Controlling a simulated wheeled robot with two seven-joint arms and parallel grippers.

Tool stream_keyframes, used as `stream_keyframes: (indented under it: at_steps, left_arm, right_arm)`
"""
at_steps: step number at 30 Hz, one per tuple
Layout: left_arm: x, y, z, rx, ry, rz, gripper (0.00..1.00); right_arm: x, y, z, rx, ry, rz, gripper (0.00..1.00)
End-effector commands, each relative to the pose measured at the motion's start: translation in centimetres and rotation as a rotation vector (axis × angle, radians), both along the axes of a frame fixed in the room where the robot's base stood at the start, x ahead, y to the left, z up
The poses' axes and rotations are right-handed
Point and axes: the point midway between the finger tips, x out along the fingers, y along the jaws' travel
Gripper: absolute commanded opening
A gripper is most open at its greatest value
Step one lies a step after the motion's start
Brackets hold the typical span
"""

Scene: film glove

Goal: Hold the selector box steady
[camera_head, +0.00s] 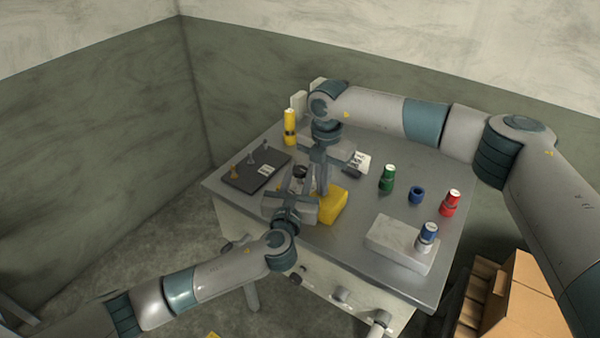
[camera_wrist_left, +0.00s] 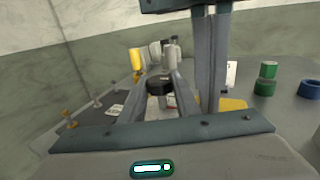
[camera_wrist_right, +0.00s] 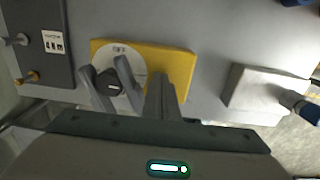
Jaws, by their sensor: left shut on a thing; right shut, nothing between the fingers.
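The selector box is a yellow box (camera_head: 334,206) on the grey table, with a white dial plate and a black knob (camera_wrist_right: 110,83) on top. It shows best in the right wrist view (camera_wrist_right: 182,68), and a yellow part shows in the left wrist view (camera_wrist_left: 234,104). My left gripper (camera_head: 300,177) comes in low from the front, its fingers (camera_wrist_left: 160,84) closed on both sides of the black knob. My right gripper (camera_head: 323,189) points down with its fingers together and empty, tips at the box top (camera_wrist_right: 160,80) beside the knob. I cannot tell whether they touch it.
A dark panel (camera_head: 240,178) with small levers lies left. A yellow canister (camera_head: 290,127) stands behind. A green canister (camera_head: 387,178), blue ring (camera_head: 416,195) and red canister (camera_head: 450,203) stand right. A white block (camera_head: 385,245) with a blue-banded canister (camera_head: 427,237) is front right.

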Motion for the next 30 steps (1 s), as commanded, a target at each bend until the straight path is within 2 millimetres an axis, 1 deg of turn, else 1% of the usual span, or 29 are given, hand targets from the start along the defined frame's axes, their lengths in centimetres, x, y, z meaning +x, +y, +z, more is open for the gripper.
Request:
stream_keyframes:
  at_steps: [1, 6, 7, 8, 22, 26, 30]
  left_arm:
    - [-0.1, -0.2, 0.0, -0.002, -0.001, -0.004, 0.06]
    - [-0.1, -0.2, 0.0, -0.002, -0.001, -0.005, 0.06]
    - [-0.1, -0.2, 0.0, -0.002, -0.001, -0.005, 0.33]
    - [-0.1, -0.2, 0.0, -0.002, -0.001, -0.005, 0.37]
    - [-0.2, 0.0, -0.1, -0.001, 0.000, -0.003, 0.37]
    - [-1.0, 0.1, -0.1, -0.002, 0.000, -0.004, 0.37]
    - [-2.6, 0.3, -0.2, -0.002, 0.001, -0.003, 0.37]
  right_arm:
    - [-0.3, -0.1, -0.8, -0.005, 0.007, 0.001, 0.00]
    - [-0.2, -0.1, -0.8, -0.005, 0.007, 0.000, 0.00]
    - [-0.2, -0.1, -0.8, -0.005, 0.007, 0.000, 0.00]
    - [-0.2, -0.1, -0.8, -0.005, 0.007, 0.000, 0.00]
    - [-0.3, -0.2, -0.8, -0.006, 0.008, 0.000, 0.00]
    - [-0.3, -0.2, -0.8, -0.007, 0.008, 0.000, 0.00]
    - [-0.3, -0.2, -0.8, -0.007, 0.008, 0.000, 0.00]
